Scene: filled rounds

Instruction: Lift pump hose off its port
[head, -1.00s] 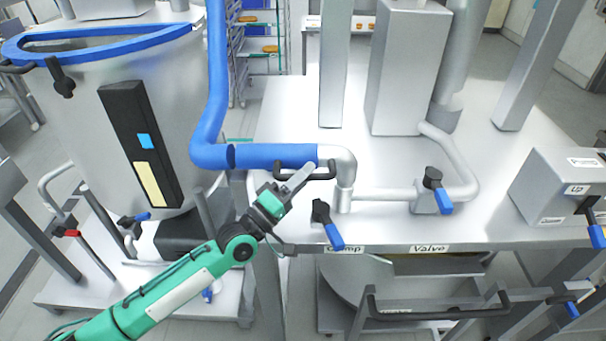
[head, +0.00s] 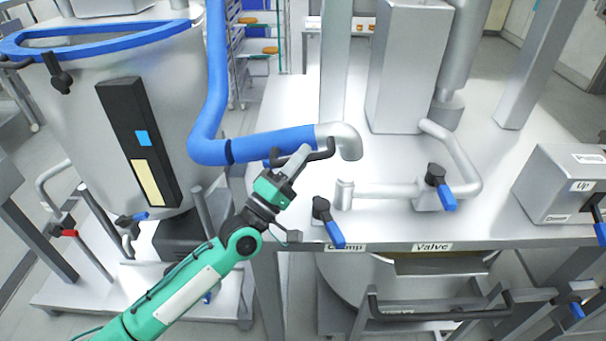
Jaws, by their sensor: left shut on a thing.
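The blue pump hose (head: 275,144) ends in a bent silver elbow (head: 340,138) with a dark handle under it. My left gripper (head: 300,158) is shut on the hose's handle, at the near side of the hose end. The elbow's open end hangs above and apart from the port (head: 344,193), a short upright silver pipe stub on the table. The gripper partly hides the handle. My right gripper is not in view.
The clamp lever (head: 328,222), with a blue grip, stands at the table's front edge, close to my left arm. The valve lever (head: 440,188) is further right. A large steel vessel (head: 180,100) stands at left. A grey box (head: 565,185) marked Up and Down sits at right.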

